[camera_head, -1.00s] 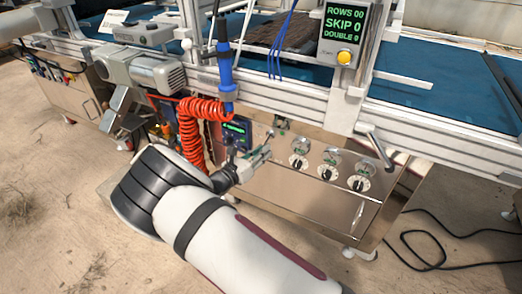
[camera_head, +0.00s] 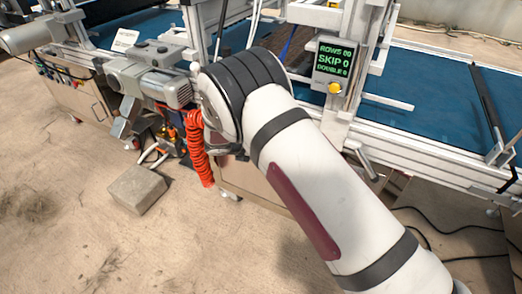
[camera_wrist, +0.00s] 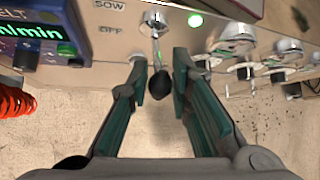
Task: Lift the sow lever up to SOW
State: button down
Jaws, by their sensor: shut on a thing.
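The sow lever (camera_wrist: 157,50) shows in the wrist view as a metal rod hanging from a chrome pivot, with a black knob (camera_wrist: 161,86) at its lower end. The labels SOW (camera_wrist: 109,5) and OFF (camera_wrist: 110,29) are printed to its left. My gripper (camera_wrist: 161,80) has its two green-padded fingers on either side of the knob and is shut on it, though a narrow gap seems to show on the right. In the head view, my arm hides the lever, the gripper and most of the panel.
Several chrome knobs (camera_wrist: 236,40) are farther right. A dark control box (camera_wrist: 42,35) and an orange coiled hose (camera_wrist: 14,100) are at left. In the head view, a display (camera_head: 334,58) reads SKIP 0, and a concrete block (camera_head: 137,189) lies on the floor.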

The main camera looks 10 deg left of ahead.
jog(key=shift+w+r+g, duration=0.1)
jog(key=shift+r+g, duration=0.15)
jog(key=shift+g, duration=0.25)
jog(key=c, duration=1.4)
grip_release()
jog(key=v, duration=1.2)
jog(key=shift+d+r, duration=0.1)
jog(key=shift+d, duration=0.1)
